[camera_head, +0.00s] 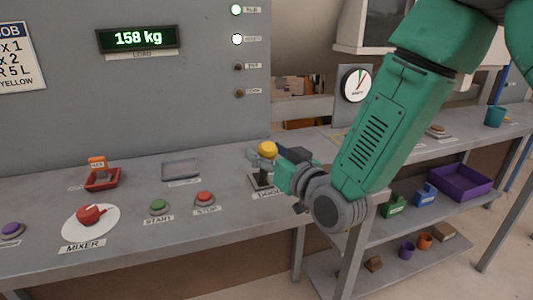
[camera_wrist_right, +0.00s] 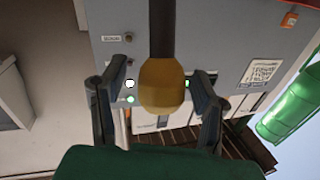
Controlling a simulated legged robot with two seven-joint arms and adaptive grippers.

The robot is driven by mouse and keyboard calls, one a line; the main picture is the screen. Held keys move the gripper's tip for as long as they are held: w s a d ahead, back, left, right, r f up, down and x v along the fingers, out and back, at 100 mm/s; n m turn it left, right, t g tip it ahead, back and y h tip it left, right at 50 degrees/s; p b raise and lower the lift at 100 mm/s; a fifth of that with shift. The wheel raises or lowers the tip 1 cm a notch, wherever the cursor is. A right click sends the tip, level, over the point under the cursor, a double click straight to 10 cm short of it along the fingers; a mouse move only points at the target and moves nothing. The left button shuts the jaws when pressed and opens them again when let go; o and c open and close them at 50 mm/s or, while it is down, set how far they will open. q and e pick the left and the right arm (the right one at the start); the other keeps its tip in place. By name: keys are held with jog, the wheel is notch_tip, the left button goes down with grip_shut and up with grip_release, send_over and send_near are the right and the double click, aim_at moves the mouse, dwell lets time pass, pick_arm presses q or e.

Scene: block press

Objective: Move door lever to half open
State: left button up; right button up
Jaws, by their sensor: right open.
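The door lever has a yellow knob (camera_head: 268,149) and a dark base (camera_head: 261,181) at the right end of the near console, by a partly hidden label. My right gripper (camera_head: 264,160) is at the lever, just below the knob in the head view. In the right wrist view the yellow knob (camera_wrist_right: 161,86) on its dark shaft sits between the two spread fingers of my right gripper (camera_wrist_right: 158,80). Gaps show on both sides of the knob. My gripper and forearm hide part of the lever's surroundings. My left gripper is not in view.
The console holds a green start button (camera_head: 159,206), a red stop button (camera_head: 205,198), a red mixer knob (camera_head: 90,214) and an orange switch (camera_head: 98,163). A display (camera_head: 138,39) reads 158 kg. A purple tray (camera_head: 460,183) lies on a lower shelf.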

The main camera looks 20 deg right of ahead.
jog(key=shift+a, duration=0.25)
jog(key=shift+d, duration=0.1)
grip_shut()
